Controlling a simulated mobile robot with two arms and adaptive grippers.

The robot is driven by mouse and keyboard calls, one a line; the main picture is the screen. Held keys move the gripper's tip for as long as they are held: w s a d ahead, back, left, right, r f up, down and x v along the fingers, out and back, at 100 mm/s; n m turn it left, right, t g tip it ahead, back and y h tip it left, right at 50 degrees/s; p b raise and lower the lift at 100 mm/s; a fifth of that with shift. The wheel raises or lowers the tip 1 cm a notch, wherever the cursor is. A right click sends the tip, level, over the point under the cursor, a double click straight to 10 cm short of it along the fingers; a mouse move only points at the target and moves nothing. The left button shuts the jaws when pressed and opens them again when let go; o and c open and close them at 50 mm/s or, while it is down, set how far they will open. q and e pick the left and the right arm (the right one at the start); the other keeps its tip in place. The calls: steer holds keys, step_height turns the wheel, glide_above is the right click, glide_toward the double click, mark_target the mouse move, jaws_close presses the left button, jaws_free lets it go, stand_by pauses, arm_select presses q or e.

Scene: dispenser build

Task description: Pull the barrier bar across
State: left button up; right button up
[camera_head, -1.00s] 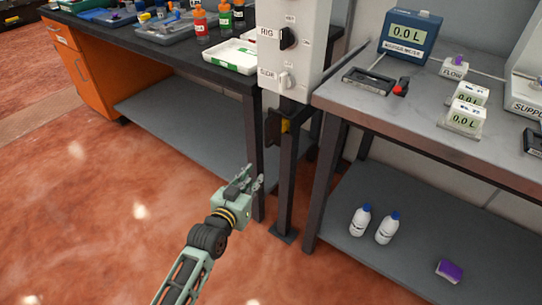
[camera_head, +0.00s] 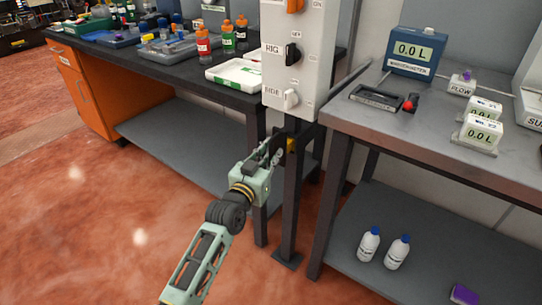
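No bar is plainly seen across the gap between the two benches. A dark metal post (camera_head: 290,215) stands on the floor under a white switch panel (camera_head: 293,65). My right gripper is out of view.
The black bench (camera_head: 170,62) on the left holds bottles and a white tray (camera_head: 236,74). The grey metal bench (camera_head: 440,140) on the right holds meters. White bottles (camera_head: 397,251) stand on its lower shelf. The red floor in front is clear.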

arm_select(q)
steer(key=shift+c, duration=0.6)
jaws_close()
steer(key=shift+a+f, duration=0.1)
